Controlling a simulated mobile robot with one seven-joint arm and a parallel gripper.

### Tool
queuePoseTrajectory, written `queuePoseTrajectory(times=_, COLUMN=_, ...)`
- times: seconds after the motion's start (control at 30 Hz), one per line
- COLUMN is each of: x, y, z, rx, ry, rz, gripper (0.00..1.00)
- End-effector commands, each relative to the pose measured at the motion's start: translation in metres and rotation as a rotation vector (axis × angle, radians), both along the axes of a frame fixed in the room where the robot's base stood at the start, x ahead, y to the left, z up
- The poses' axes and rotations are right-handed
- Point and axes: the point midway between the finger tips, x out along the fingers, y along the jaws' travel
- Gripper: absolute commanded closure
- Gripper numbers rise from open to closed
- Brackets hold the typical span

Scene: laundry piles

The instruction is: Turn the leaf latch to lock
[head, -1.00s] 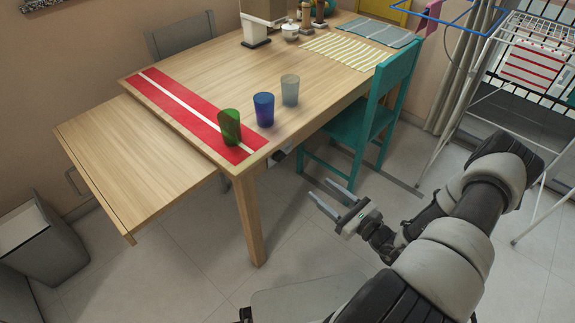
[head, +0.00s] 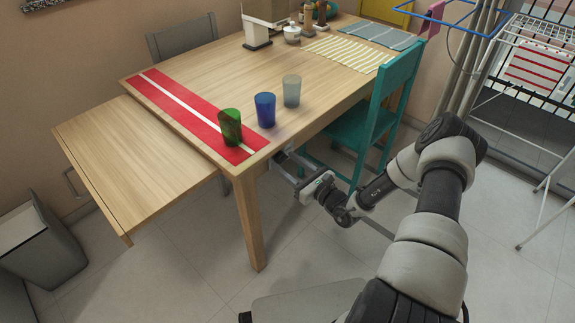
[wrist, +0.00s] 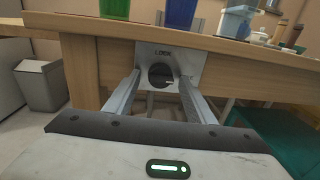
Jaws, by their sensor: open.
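The leaf latch (wrist: 159,76) is a dark round knob on a light plate (wrist: 153,55) marked "LOCK", fixed to the table's wooden side. In the wrist view it sits between my two open fingers, beyond or near their tips; I cannot tell whether they touch it. My gripper (head: 285,168) is open and empty beside the table's near corner, under the top's edge. The table leaf (head: 130,160) sticks out at the left of the table. In the head view the latch is hard to make out behind my gripper.
A green cup (head: 229,127), a blue cup (head: 265,110) and a grey cup (head: 291,91) stand on the table (head: 215,85) near its front edge. A teal chair (head: 372,110) is close to my arm on the right. A table leg (head: 250,215) stands left of my gripper.

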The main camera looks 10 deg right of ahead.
Motion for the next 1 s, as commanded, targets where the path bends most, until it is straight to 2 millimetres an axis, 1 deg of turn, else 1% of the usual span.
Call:
queuePoseTrajectory(times=0.27, x=0.0022, y=0.0010, z=0.0001, rx=-0.001, ry=0.001, rz=-0.001, gripper=0.50)
queuePoseTrajectory(times=0.3, x=0.0021, y=0.0010, z=0.0001, rx=-0.001, ry=0.001, rz=-0.001, gripper=0.52)
queuePoseTrajectory(times=0.37, x=0.0021, y=0.0010, z=0.0001, rx=0.000, ry=0.000, rz=0.000, gripper=0.62)
queuePoseTrajectory(times=0.5, x=0.0018, y=0.0011, z=0.0000, rx=0.000, ry=0.000, rz=0.000, gripper=0.86)
queuePoseTrajectory(times=0.53, x=0.0018, y=0.0011, z=0.0000, rx=0.000, ry=0.000, rz=0.000, gripper=0.90)
queuePoseTrajectory(times=0.77, x=0.0015, y=0.0015, z=-0.0002, rx=-0.011, ry=-0.008, rz=0.001, gripper=0.90)
queuePoseTrajectory(times=1.0, x=0.0013, y=0.0015, z=-0.0007, rx=-0.089, ry=-0.065, rz=0.001, gripper=0.90)
